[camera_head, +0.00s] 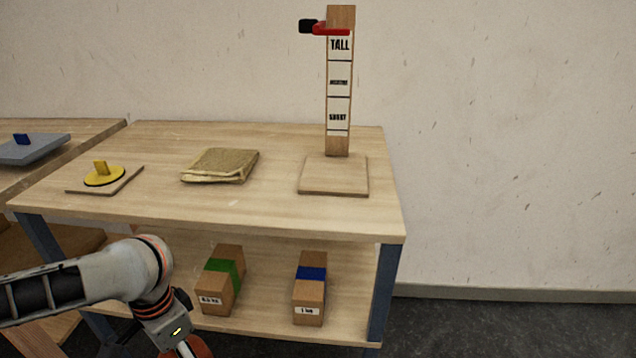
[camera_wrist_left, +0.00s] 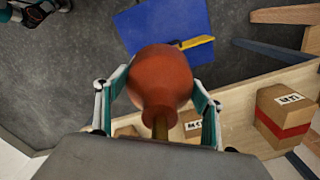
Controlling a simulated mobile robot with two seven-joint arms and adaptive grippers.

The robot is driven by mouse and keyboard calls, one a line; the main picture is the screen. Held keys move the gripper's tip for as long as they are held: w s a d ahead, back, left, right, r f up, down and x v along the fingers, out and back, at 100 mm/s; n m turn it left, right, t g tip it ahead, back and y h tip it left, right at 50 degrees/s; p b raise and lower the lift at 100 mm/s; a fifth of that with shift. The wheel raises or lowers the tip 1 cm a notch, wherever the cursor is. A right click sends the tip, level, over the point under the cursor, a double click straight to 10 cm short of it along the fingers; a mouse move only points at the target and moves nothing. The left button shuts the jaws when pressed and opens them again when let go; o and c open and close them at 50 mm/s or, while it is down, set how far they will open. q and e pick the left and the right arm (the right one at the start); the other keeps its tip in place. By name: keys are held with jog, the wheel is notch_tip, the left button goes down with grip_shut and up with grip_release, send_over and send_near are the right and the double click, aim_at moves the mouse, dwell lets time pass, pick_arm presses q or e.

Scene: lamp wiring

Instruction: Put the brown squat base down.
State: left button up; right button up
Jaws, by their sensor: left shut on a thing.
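The brown squat base (camera_wrist_left: 160,72) is a rounded, reddish-brown body with a narrow neck. It fills the middle of the left wrist view. My left gripper (camera_wrist_left: 160,98) is shut on it, with one finger on each side. In the head view only a small part of the base (camera_head: 198,347) shows at the bottom edge, below my left wrist and in front of the table's lower shelf. The base is held up in the air, and its underside contact with anything is not visible.
The wooden table (camera_head: 275,217) carries a yellow disc piece (camera_head: 104,176), a folded cloth (camera_head: 220,165) and a tall height gauge (camera_head: 339,100). Boxes with green (camera_head: 222,280) and blue (camera_head: 310,290) bands stand on its lower shelf. A blue panel (camera_wrist_left: 165,25) shows beyond the base.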

pick_arm(q)
jog(key=s+d+r+n+p, duration=0.1)
jog(key=s+r+n+p, duration=0.2)
jog(key=r+p, duration=0.4)
jog(key=s+r+n+p, duration=0.3)
jog(key=r+p, duration=0.5)
jog(key=r, duration=1.2)
jog(key=shift+s+d+n, duration=0.35)
jog(key=shift+d+n, duration=0.05)
jog(key=shift+n, duration=0.3)
pick_arm(e)
notch_tip(320, 180, up, 6)
jog(key=s+d, duration=0.1)
jog(key=d, duration=0.1)
jog(key=shift+s+f+h, duration=0.25)
jog(key=shift+s+h, duration=0.15)
jog(key=shift+m, duration=0.3)
jog(key=shift+c, duration=0.5)
jog(key=shift+c, duration=1.3)
pick_arm(q)
jog(key=shift+d, duration=0.1)
